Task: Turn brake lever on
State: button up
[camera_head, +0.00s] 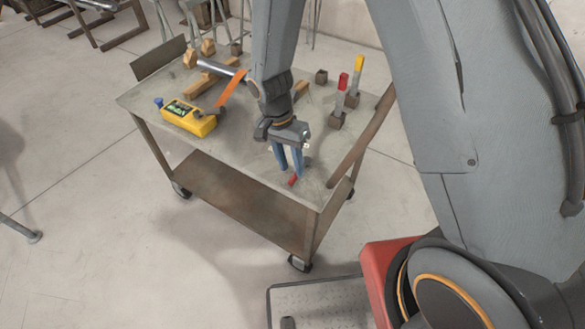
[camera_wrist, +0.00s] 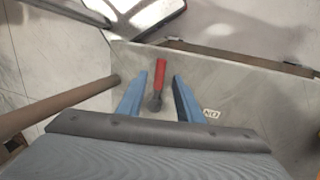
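The brake lever (camera_wrist: 160,76) has a red handle on a dark pivot and sits on the grey cart top. In the head view its red end (camera_head: 293,181) shows just below the fingertips, near the cart's front corner. My gripper (camera_head: 289,170) points down over it with two blue fingers. In the wrist view the gripper (camera_wrist: 161,80) is open, with one finger on each side of the lever and a gap on both sides. A small white label (camera_wrist: 210,114), seemingly reading "ON" upside down, lies right of the pivot. Whether the fingertips reach the handle's height is unclear.
The cart (camera_head: 240,130) carries a yellow device (camera_head: 187,118), a silver tube (camera_head: 215,68) with an orange strap (camera_head: 231,88), wooden blocks, and red-topped (camera_head: 341,90) and yellow-topped (camera_head: 356,75) upright levers. A brown rail (camera_head: 362,137) runs along the cart's right edge.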

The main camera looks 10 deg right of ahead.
jog(key=shift+s+d+f, duration=0.1)
jog(key=shift+d+f, duration=0.05)
jog(key=shift+f, duration=0.55)
jog(key=shift+s+d+f, duration=0.1)
jog(key=shift+f, duration=0.6)
grip_shut()
